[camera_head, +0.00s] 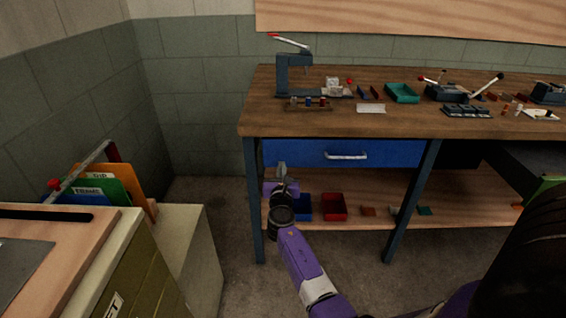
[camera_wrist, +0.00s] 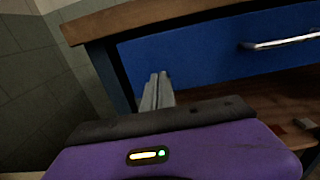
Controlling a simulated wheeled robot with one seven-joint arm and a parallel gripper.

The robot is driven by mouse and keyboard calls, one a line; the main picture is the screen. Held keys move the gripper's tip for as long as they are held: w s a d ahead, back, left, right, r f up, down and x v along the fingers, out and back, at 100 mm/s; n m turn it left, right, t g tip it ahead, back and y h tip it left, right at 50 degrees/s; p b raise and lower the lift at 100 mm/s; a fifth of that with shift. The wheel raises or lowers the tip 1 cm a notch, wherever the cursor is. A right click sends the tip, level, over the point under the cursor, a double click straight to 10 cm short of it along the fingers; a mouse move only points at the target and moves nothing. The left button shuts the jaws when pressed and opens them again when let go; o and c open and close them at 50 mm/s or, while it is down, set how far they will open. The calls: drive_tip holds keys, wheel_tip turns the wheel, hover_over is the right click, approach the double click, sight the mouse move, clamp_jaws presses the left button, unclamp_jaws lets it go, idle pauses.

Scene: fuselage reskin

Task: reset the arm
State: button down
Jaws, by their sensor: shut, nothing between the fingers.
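My gripper (camera_head: 282,168) is at the end of my purple arm, in front of the left part of the workbench, just below and in front of the blue drawer (camera_head: 384,154). In the wrist view the two grey fingers of my gripper (camera_wrist: 157,84) are together with nothing between them. They point toward the left end of the blue drawer (camera_wrist: 208,52), whose silver handle (camera_wrist: 282,42) is to their right. Whether the fingertips touch the drawer front cannot be told.
The wooden workbench (camera_head: 350,126) carries a lever press (camera_head: 294,76), a green tray (camera_head: 402,92) and several small parts. Blue (camera_head: 304,207) and red (camera_head: 334,206) bins stand on its lower shelf. A cabinet with folders (camera_head: 98,188) is at left. Floor shows between cabinet and bench.

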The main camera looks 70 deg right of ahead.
drive_tip(key=p+v, duration=0.1)
drive_tip(key=v, duration=0.7)
drive_tip(key=shift+a, duration=0.2)
drive_tip(key=a+r+m+t+y+p, duration=0.3)
drive_tip(key=a+m+t+y, duration=0.5)
drive_tip(key=a+m, duration=1)
drive_tip(key=s+a+r+m+y+p, duration=0.2)
drive_tip(key=s+a+r, duration=0.4)
drive_tip(key=s+a, duration=0.6)
drive_tip(key=s+a+r+m+y+p, duration=0.2)
drive_tip(key=s+a+r+y, duration=0.4)
drive_tip(key=s+a, duration=0.6)
drive_tip(key=shift+a+r+m+y+p, duration=0.35)
drive_tip(key=shift+a+p, duration=0.55)
drive_tip(key=shift+a, duration=0.25)
